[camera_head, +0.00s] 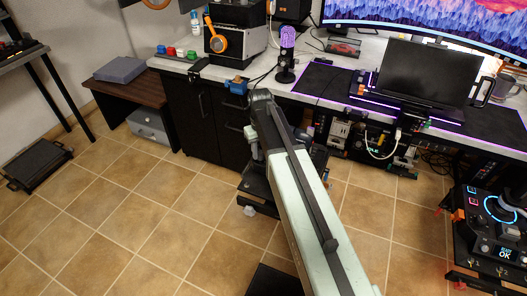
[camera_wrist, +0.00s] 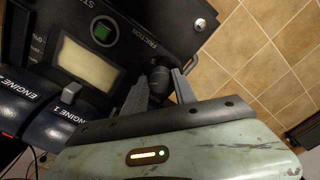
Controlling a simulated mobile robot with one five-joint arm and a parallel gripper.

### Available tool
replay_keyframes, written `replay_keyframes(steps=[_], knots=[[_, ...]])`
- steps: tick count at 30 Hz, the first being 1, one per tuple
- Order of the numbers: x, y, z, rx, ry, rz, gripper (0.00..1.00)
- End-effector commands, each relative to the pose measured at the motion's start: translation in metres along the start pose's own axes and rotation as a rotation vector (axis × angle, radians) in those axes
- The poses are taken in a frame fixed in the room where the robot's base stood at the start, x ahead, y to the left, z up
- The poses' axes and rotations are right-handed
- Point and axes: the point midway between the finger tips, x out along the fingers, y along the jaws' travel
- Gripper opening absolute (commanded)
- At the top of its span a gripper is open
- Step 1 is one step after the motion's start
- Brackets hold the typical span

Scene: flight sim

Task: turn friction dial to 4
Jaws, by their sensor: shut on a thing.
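The friction dial (camera_wrist: 158,70) is a dark round knob at the edge of a black panel (camera_wrist: 125,62) in the wrist view, beside the printed word FRICTION. My gripper (camera_wrist: 162,77) has one grey finger on each side of the dial and is shut on it. The scale numbers and the dial's pointer cannot be made out. In the head view my pale green arm reaches down and across toward the desk, and the gripper and dial are hidden.
In the head view the white desk (camera_head: 180,68) stands ahead. Tiled floor (camera_head: 130,200) is open to the left.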

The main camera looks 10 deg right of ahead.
Motion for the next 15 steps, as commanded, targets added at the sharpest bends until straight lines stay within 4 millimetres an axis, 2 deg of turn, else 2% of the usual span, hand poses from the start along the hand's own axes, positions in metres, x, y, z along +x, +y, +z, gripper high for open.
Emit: replay_keyframes(steps=[15], knots=[[-0.0002,-0.0018,-0.0035,0.062,0.009,-0.005,0.00]])
